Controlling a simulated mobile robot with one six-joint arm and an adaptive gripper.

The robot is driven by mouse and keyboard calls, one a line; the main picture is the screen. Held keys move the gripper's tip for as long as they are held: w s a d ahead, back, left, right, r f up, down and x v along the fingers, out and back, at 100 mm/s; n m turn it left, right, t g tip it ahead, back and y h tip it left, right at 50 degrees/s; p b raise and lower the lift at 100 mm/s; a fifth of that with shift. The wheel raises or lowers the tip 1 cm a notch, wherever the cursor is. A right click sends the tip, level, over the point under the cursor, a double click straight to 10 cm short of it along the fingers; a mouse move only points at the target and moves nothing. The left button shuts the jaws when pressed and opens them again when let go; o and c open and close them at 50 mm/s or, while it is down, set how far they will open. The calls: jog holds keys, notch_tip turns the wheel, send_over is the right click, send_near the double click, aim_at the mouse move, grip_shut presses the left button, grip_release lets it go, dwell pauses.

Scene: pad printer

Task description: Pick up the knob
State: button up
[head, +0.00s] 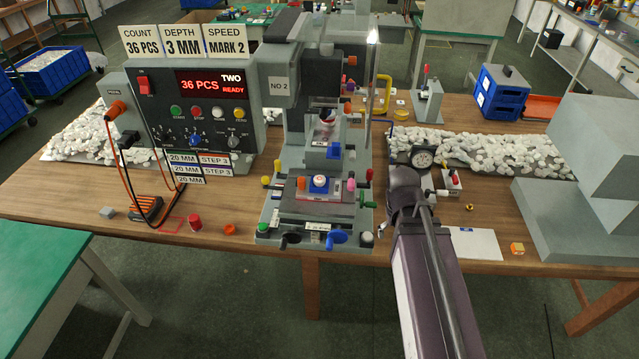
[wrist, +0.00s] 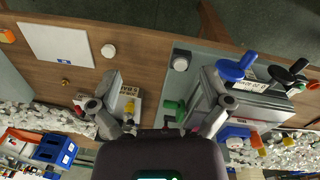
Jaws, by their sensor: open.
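Several knob-like parts show, and I cannot tell which one is the task's knob. In the head view a loose red knob (head: 195,222) stands on the table beside a red square outline, with a low orange piece (head: 230,229) to its right. A pale round knob (head: 367,238) sits at the printer base's front right corner; it also shows in the wrist view (wrist: 181,62). My gripper (wrist: 162,85) is open and empty, above the table right of the printer base.
The pad printer (head: 300,110) with blue and black hand cranks stands left of my gripper. A white sheet (head: 472,243) lies at the right, and a grey box (head: 580,180) fills the far right.

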jog(key=w+a+f+n+t+h+b, duration=0.1)
jog(key=w+a+f+n+h+b, duration=0.15)
jog(key=w+a+n, duration=0.35)
jog(key=n+t+h+b, duration=0.5)
jog(key=n+t+b, duration=0.35)
jog(key=n, duration=1.15)
send_near(319, 179)
jog(key=s+a, duration=0.2)
jog(key=s, duration=0.1)
jog(key=shift+w+a+r+t, duration=0.1)
jog(key=shift+r+t, duration=0.25)
jog(key=shift+r, duration=0.1)
jog(key=shift+b+x, duration=1.5)
jog(key=shift+x, duration=2.7)
